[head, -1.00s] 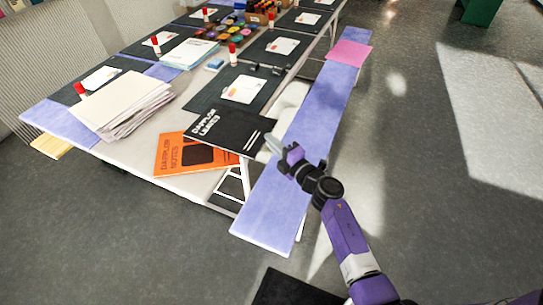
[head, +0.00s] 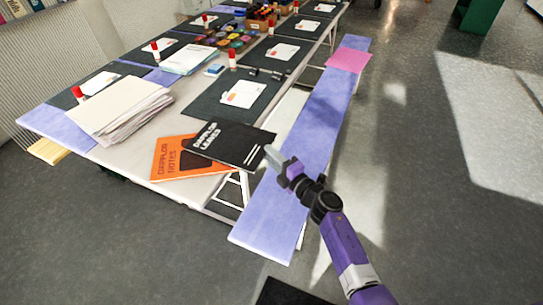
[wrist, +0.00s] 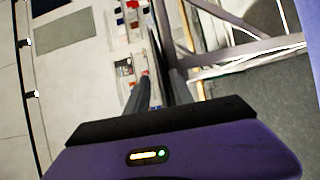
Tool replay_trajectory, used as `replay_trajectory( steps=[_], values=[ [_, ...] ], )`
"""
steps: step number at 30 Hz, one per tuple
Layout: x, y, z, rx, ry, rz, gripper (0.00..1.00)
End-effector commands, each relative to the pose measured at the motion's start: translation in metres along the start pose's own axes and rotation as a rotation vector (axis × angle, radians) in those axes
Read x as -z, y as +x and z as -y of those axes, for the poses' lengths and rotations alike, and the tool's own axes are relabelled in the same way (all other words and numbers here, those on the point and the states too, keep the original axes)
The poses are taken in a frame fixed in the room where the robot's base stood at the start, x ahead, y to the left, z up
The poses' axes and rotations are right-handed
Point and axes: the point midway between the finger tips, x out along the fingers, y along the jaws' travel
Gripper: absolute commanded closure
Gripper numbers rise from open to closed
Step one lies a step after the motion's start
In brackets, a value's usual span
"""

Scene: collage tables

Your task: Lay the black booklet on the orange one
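The black booklet (head: 232,142), with pale lettering, is at the near right corner of the table in the head view. Its left part covers the upper right of the orange booklet (head: 168,160), which lies flat on the tabletop. I cannot tell whether the two touch. My gripper (head: 271,154) is at the black booklet's right edge, above the bench side of the table, and is shut on that edge. In the wrist view the fingers (wrist: 160,78) stand on both sides of a thin dark sheet seen edge-on. The orange booklet's covered part is hidden.
A stack of white paper (head: 118,108) lies left of the orange booklet. A dark mat (head: 212,103) with a white card lies behind the black booklet. A lilac bench (head: 272,215) runs along the table's right side. Bare tabletop (head: 125,158) shows around the orange booklet.

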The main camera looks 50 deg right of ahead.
Motion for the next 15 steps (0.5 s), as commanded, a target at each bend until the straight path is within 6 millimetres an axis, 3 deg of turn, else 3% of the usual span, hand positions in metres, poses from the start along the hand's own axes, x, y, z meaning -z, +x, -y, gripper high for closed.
replay_trajectory(
  steps=[9,15],
  values=[
    [0.000,0.000,-0.005,0.000,-0.001,0.000,0.72],
    [0.000,-0.033,-0.002,0.003,0.000,0.001,0.72]
  ],
)
